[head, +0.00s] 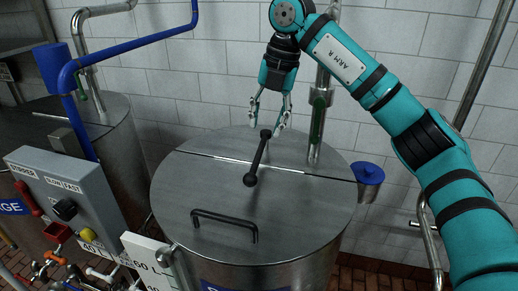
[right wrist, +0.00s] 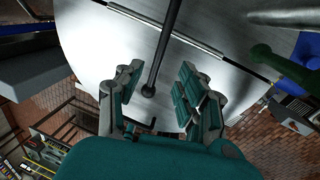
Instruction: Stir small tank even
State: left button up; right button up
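A steel tank (head: 190,205) with a round lid stands in the middle of the head view. A black rod (head: 258,158) with a knob at each end is over the lid; I cannot tell whether its near end goes into the lid. My right gripper (head: 270,119) is above the rod's upper end, with its fingers apart. In the right wrist view the rod (right wrist: 162,50) runs between the open fingers of my right gripper (right wrist: 160,90), without visible grip, and its far end is cut off. My left gripper is not in view.
A black lid handle (head: 225,222) is at the tank's front. A control box (head: 65,195) marked "STIRRER" and "SLOW FAST" stands left, with another tank (head: 125,150) behind it. A blue container (head: 367,174) and a green-handled pipe (head: 317,125) are behind right.

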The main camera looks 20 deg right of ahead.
aim_at(259, 155)
jog(key=f, duration=0.2)
jog(key=f+p, duration=0.1)
jog(key=f, duration=0.1)
jog(key=a+f+p, duration=0.1)
jog(key=f, duration=0.2)
jog(key=shift+w+a, duration=0.1)
jog(key=shift+w, duration=0.05)
jog(key=shift+w+a+f, duration=0.15)
jog(key=shift+w+f, duration=0.05)
jog(key=shift+f, duration=0.45)
grip_shut()
